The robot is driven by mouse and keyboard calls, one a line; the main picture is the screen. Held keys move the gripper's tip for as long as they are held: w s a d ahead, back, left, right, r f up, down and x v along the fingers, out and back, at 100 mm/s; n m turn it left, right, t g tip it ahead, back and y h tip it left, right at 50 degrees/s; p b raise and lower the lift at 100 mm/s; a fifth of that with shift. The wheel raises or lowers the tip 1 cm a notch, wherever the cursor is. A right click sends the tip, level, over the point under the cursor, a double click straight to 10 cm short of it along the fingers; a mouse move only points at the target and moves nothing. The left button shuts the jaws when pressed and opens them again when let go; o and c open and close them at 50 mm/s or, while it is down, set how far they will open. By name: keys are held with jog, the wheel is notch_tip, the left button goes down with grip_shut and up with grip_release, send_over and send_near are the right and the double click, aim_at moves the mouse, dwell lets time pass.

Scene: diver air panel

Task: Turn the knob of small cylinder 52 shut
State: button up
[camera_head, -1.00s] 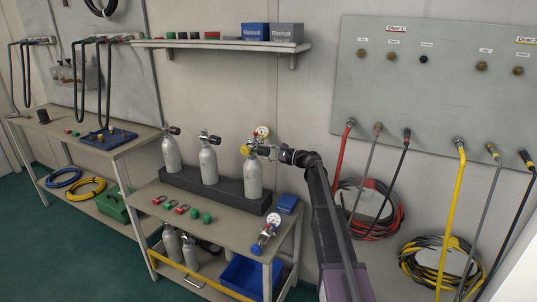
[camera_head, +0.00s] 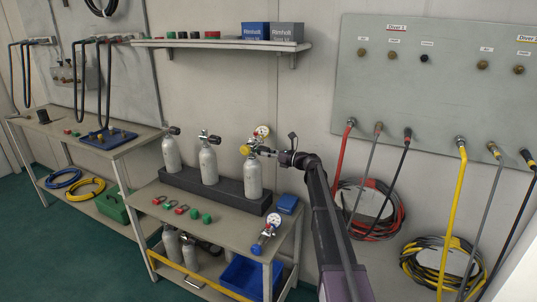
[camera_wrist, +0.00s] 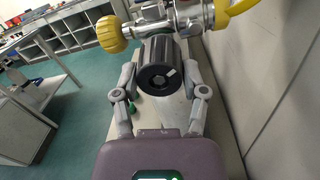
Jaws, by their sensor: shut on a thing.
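Three small grey cylinders stand upright in a black rack on the bench; no number on them is readable. The right cylinder (camera_head: 253,178) carries a valve with a regulator, a yellow handwheel (camera_head: 245,150) and a round gauge (camera_head: 262,132). My gripper (camera_head: 266,152) reaches this valve from the right. In the wrist view, a black ribbed knob (camera_wrist: 160,66) sits between the two fingers of my gripper (camera_wrist: 162,76), which are shut on its sides. The yellow handwheel also shows at the upper left of the wrist view (camera_wrist: 110,35).
The middle cylinder (camera_head: 208,165) and left cylinder (camera_head: 171,155) stand to the left. A loose gauge regulator (camera_head: 270,230) and blue box (camera_head: 288,204) lie at the bench's right end. The wall (camera_wrist: 280,80) is close on the right in the wrist view.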

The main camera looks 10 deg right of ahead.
jog(key=m, duration=0.7)
jog(key=shift+a+t, duration=0.1)
jog(key=shift+t, duration=0.3)
jog(key=o, duration=1.2)
jog(key=shift+c, duration=0.2)
